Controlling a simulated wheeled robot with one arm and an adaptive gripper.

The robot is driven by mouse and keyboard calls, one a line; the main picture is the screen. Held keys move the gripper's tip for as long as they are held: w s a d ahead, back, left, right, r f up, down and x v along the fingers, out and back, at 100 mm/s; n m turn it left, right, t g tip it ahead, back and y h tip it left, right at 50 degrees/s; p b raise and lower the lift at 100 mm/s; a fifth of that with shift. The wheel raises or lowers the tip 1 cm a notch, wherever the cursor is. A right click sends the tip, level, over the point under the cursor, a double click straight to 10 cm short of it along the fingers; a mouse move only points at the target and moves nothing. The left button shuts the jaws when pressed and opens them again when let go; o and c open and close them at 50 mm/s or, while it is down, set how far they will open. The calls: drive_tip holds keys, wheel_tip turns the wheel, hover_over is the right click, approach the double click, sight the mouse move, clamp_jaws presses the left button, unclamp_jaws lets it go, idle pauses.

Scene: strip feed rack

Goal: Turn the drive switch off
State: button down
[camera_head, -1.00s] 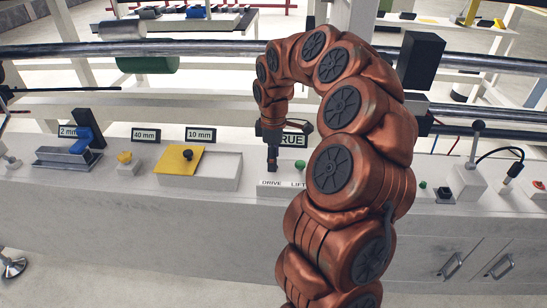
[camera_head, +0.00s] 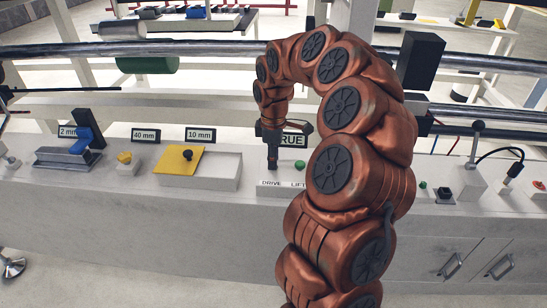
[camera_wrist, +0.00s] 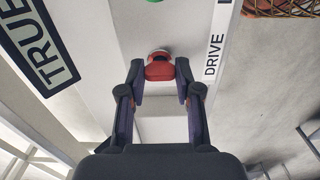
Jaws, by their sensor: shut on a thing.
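The drive switch (camera_wrist: 159,72) is a red knob on a pale round base in the wrist view, beside the DRIVE label (camera_wrist: 213,57). My gripper (camera_wrist: 160,69) has one fingertip on each side of the red knob and is shut on it. In the head view my gripper (camera_head: 272,166) points straight down onto the panel, just above the DRIVE lettering (camera_head: 271,183). The switch is hidden behind the fingers there. The picture does not clearly show which way the switch is set.
A green button (camera_head: 300,165) sits close to the right of my gripper, above the LIFT label. A TRUE sign (camera_head: 293,140) stands just behind. To the left are a yellow plate (camera_head: 178,165) with a black knob and a blue clamp (camera_head: 86,139). Metal rollers run behind.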

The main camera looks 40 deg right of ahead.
drive_tip(key=shift+m, duration=0.3)
drive_tip(key=m+b, duration=0.1)
drive_tip(key=m, duration=0.2)
drive_tip(key=shift+f+m+b, duration=0.1)
drive_tip(key=shift+m+b, duration=0.2)
drive_tip(key=shift+m, duration=0.1)
drive_tip(key=m+b, duration=0.1)
drive_tip(key=m, duration=0.3)
drive_tip(key=m+b, duration=0.1)
drive_tip(key=m, duration=0.8)
drive_tip(key=shift+m, duration=0.3)
drive_tip(key=c, duration=0.8)
unclamp_jaws()
